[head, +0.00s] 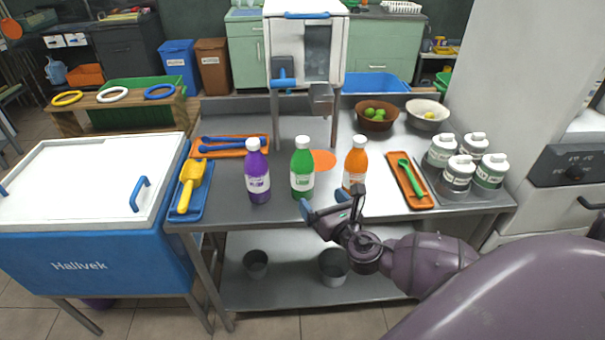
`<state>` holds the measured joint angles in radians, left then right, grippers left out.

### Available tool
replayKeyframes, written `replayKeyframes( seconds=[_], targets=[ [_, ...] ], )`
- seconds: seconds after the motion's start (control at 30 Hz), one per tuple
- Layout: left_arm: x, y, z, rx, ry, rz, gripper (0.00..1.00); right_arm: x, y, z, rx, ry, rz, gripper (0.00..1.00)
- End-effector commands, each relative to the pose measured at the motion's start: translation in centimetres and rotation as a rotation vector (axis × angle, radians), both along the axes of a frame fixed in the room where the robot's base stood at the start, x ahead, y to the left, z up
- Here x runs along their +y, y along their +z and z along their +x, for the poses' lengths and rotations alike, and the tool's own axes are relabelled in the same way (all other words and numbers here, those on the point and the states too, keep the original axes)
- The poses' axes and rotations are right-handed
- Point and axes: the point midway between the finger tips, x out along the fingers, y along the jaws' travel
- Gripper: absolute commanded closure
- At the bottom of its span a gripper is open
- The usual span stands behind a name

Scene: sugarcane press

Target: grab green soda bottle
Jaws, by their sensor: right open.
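The green soda bottle (302,170) stands upright on the steel table (222,207), with a white cap and a pale label. A purple bottle (257,172) stands to its left and an orange bottle (355,162) to its right. My right gripper (331,198) comes in from the right at the table's front edge. It is open and empty, in front of and to the right of the green bottle, just below the orange bottle in the picture. I see no contact with the green bottle. My left gripper is not in view.
The white press (305,45) stands behind the bottles. An orange tray with a green spoon (411,178) and several white-lidded jars (458,172) are at the right. A blue tray with a yellow scoop (191,183) is at the left, beside the blue cooler (90,240).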

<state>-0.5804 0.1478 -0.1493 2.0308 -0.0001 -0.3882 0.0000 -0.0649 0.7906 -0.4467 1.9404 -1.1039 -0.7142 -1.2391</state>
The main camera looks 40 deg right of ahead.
Motion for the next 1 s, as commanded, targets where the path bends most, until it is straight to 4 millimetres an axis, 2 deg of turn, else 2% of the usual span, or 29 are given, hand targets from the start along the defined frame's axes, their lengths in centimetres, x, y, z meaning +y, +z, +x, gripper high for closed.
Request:
replayKeyframes(
  seconds=[0.1, 0.2, 0.4, 0.77, 1.0],
  targets=[
    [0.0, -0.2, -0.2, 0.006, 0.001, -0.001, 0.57, -0.2, 0.7, 0.8, -0.017, 0.022, -0.104, 0.05],
    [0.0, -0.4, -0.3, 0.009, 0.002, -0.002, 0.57, -0.3, 0.9, 1.9, -0.022, 0.026, -0.127, 0.05],
    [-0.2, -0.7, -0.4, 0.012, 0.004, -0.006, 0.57, -0.7, 0.8, 4.7, -0.021, 0.025, -0.123, 0.05],
    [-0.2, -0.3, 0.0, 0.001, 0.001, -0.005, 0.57, -1.1, 0.8, 7.2, -0.020, 0.025, -0.119, 0.05],
    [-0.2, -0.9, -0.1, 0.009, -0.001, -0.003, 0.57, -1.7, 0.9, 10.3, -0.020, 0.025, -0.118, 0.05]
  ],
)
